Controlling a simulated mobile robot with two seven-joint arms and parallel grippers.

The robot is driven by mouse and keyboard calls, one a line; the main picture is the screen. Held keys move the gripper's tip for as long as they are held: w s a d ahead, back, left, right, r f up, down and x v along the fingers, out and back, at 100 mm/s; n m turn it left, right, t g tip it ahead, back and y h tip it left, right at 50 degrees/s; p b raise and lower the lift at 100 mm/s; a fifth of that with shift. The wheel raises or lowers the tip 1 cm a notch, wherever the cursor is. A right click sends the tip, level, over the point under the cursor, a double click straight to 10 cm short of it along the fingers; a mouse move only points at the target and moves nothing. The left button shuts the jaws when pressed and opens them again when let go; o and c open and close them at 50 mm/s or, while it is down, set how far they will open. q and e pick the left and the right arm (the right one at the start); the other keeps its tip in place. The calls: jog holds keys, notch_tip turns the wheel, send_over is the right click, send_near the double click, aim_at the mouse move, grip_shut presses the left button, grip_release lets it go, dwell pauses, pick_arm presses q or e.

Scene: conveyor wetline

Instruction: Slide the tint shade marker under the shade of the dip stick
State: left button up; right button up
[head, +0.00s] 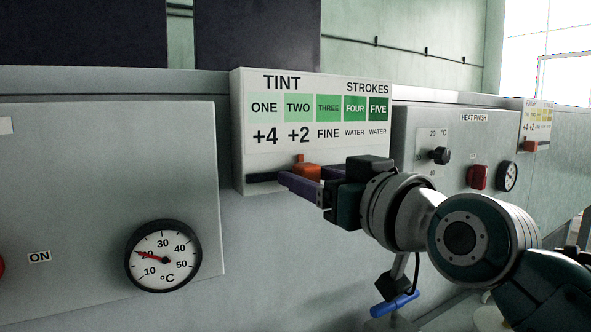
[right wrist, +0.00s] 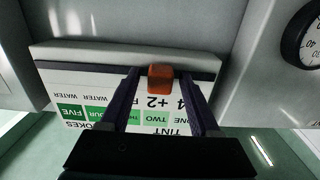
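The tint panel (head: 240,120) is a white box with green shades labelled ONE to FIVE, paler at left and darker at right. The orange tint shade marker (head: 307,170) sits in the dark slot along its lower edge, below TWO and +2. My right gripper (head: 303,175) is open at the slot. In the right wrist view the marker (right wrist: 160,78) lies between the two spread purple fingers, with gaps at both sides. The fingers hide part of the slot in the head view. I cannot identify a dip stick. My left gripper is not in view.
A dial thermometer (head: 163,256) is on the cabinet at left. A HEAT FINISH panel (head: 455,140) with a black knob (head: 440,155), red button (head: 477,177) and gauge (head: 507,176) is at right. A blue-handled item (head: 395,303) shows below my wrist.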

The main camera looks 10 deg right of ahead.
jog(key=shift+s+d+r+p, duration=0.15)
jog(key=shift+s+d+p, duration=0.1)
jog(key=shift+s+p, duration=0.3)
jog(key=p+v, duration=0.2)
jog(key=v, duration=0.2)
jog(key=shift+s+d+p, duration=0.1)
jog(key=shift+s+p, duration=0.15)
jog(key=shift+p, duration=0.15)
jog(key=shift+s+d, duration=0.2)
jog(key=shift+s, duration=0.4)
